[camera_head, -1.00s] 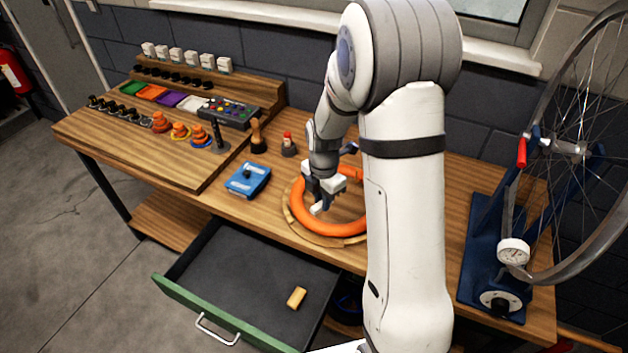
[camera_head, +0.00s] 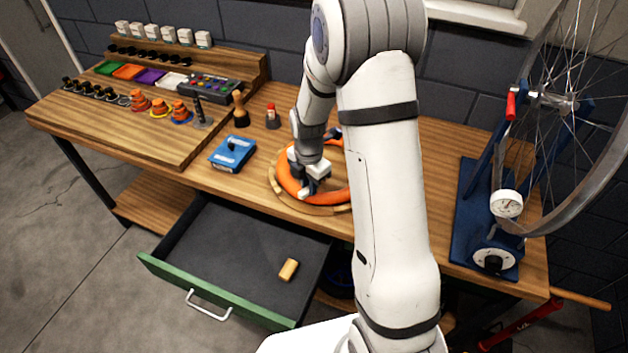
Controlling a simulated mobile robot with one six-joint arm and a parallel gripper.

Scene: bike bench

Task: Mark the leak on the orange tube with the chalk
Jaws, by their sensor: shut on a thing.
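The orange tube (camera_head: 290,184) lies as a ring on a round wooden base on the bench. My arm hides its right part. My gripper (camera_head: 306,191) points down at the near left part of the ring, its pale fingertips over or beside the tube. I cannot tell whether they touch it. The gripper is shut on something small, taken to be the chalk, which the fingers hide. No leak can be made out on the tube at this size.
A blue box (camera_head: 232,153) stands left of the ring. A wooden-handled tool (camera_head: 240,110) and a red-capped bottle (camera_head: 272,117) stand behind. The open drawer (camera_head: 215,285) below holds a tan block (camera_head: 289,270). A wheel stand (camera_head: 480,215) is at the right.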

